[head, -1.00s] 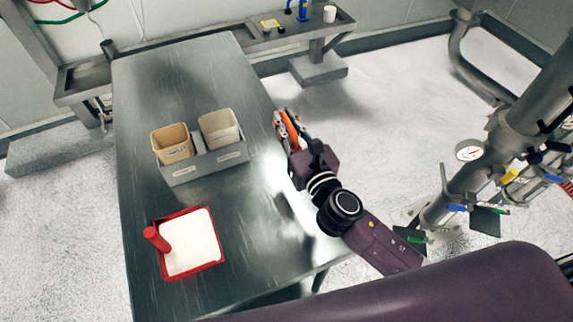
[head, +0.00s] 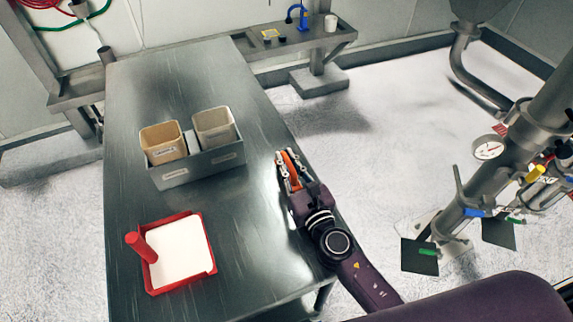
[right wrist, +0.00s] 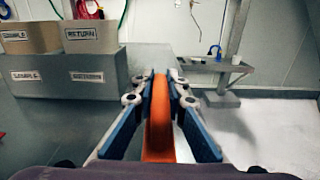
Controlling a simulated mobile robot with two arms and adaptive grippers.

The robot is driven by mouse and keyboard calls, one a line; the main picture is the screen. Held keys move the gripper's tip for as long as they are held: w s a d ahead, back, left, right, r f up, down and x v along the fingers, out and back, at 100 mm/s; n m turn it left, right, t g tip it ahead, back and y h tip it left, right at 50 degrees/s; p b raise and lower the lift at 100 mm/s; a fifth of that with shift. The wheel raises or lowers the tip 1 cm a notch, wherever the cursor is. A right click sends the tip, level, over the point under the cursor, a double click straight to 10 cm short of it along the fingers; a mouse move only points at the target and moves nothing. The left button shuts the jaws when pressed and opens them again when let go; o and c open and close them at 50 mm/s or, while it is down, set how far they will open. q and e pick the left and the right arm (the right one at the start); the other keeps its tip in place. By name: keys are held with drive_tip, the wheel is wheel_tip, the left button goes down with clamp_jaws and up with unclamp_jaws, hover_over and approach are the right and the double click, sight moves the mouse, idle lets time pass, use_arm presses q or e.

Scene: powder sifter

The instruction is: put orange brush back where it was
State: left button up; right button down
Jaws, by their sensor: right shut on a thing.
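The orange brush (head: 291,168) is held between the fingers of my right gripper (head: 288,172), which is shut on it. In the right wrist view the brush (right wrist: 159,115) stands as an orange strip between the two blue-padded fingers. The gripper is over the right edge of the steel table (head: 240,215), to the right of the grey holder. What part of the brush is hidden by the fingers I cannot tell. My left gripper is not in view.
A grey holder (head: 200,168) carries a tan bin (head: 163,141) and a paler bin (head: 214,127). A red tray (head: 210,262) of white powder with a red handle (head: 142,247) sits at the near left. The far table end is clear. Pipework (head: 500,180) stands at right.

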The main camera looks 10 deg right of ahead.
drive_tip(key=shift+f, duration=0.1)
drive_tip(key=c, duration=2.4)
unclamp_jaws()
drive_tip(key=shift+f, duration=0.1)
drive_tip(key=o, duration=0.5)
drive_tip(key=shift+c, duration=0.2)
